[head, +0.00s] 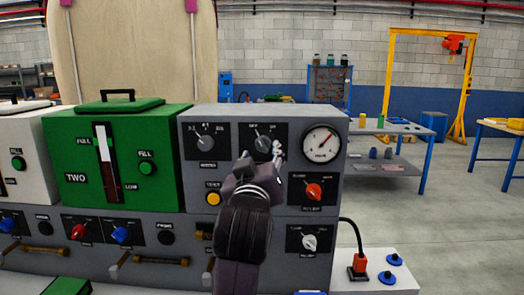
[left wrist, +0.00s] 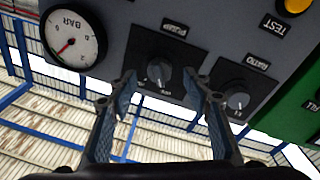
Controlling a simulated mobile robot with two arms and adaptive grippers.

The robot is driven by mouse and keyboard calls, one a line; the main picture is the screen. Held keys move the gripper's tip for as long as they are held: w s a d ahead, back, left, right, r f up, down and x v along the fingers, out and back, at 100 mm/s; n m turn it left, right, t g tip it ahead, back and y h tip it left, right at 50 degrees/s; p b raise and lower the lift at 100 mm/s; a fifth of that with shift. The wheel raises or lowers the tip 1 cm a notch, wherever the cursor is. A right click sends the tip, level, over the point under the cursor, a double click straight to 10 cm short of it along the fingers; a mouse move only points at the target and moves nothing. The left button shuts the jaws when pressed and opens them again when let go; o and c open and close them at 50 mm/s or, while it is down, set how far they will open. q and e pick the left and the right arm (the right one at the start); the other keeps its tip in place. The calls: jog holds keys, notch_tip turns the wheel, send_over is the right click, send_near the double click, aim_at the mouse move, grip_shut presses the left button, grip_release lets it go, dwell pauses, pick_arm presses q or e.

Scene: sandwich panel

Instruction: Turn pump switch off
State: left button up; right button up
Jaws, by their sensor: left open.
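The pump switch (head: 264,142) is a dark round knob on a black plate on the grey control panel (head: 228,180), left of the pressure gauge. In the left wrist view the pump switch (left wrist: 158,73), under a PUMP label, shows between the two fingertips. My left gripper (head: 262,160) is in front of the plate, just below the knob in the head view, and partly covers the plate. It is open, with one finger on each side of the knob in the wrist view. I cannot tell whether the fingers touch it. My right gripper is not in view.
The ratio knob (head: 206,142) is left of the pump switch, with a yellow test button (head: 213,198) below it. The gauge (head: 320,143), red knob (head: 314,191) and white knob (head: 309,241) are at the right. A green tank unit (head: 120,190) stands left.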

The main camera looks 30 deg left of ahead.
pick_arm(q)
jog(key=v, duration=0.4)
jog(key=shift+f, duration=0.15)
dwell(0.4)
